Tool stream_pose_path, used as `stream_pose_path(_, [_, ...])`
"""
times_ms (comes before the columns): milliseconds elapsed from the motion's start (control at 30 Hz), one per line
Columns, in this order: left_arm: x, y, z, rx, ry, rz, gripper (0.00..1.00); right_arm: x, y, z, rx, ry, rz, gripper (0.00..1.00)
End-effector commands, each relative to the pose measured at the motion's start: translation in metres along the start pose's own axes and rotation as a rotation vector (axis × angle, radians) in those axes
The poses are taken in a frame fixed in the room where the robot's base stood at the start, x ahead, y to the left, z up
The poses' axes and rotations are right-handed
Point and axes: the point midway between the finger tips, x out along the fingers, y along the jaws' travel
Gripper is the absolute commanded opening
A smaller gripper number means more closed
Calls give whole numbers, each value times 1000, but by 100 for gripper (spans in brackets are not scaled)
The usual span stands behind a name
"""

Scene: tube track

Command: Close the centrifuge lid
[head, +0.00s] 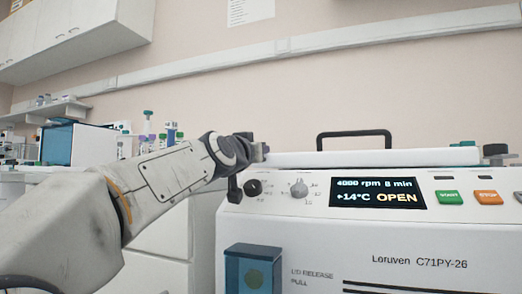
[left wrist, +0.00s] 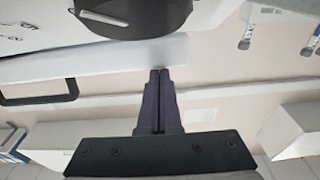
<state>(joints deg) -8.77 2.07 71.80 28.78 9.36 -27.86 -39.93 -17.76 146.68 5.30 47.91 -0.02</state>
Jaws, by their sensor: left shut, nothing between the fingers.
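The white centrifuge (head: 330,235) stands at the right in the head view. Its lid (head: 400,157) lies about level on top, with a black handle (head: 354,133). I cannot tell whether it is fully seated. The display (head: 376,193) reads OPEN. My left gripper (head: 263,152) is at the lid's left end in the head view; its fingers are hard to make out there. In the left wrist view, the gripper (left wrist: 160,73) is shut and empty, its tips close to the pale lid (left wrist: 90,62). The handle (left wrist: 45,97) shows at left. Contact cannot be told. My right gripper is out of view.
A green button (head: 449,197) and an orange button (head: 488,197) sit on the front panel, with knobs (head: 299,188) at its left. Capped tubes (head: 148,125) and a blue-fronted box (head: 78,143) stand behind my arm.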

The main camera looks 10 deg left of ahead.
Motion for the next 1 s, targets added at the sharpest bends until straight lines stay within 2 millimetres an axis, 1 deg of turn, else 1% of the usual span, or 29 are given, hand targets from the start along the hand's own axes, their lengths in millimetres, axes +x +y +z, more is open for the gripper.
stream_pose_path(33, [6,0,16,1,-44,5,0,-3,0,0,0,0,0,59])
stream_pose_path(67, [6,0,14,1,-43,5,0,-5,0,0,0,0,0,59])
stream_pose_path(167, [7,0,-1,1,-36,4,0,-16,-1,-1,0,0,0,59])
stream_pose_path(233, [8,1,-16,1,-26,4,0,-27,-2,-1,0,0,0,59])
stream_pose_path(400, [8,2,-44,1,-3,2,0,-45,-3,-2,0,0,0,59])
stream_pose_path(433, [-2,2,-33,0,-3,2,0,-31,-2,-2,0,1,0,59])
stream_pose_path(500, [-17,1,-30,0,0,1,0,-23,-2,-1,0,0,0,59])
stream_pose_path(800, [-72,1,-22,0,4,1,0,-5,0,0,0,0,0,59])
stream_pose_path(900, [-83,1,-21,0,4,1,0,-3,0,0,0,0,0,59])
stream_pose_path(1000, [-89,1,-20,1,3,1,0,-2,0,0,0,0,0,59])
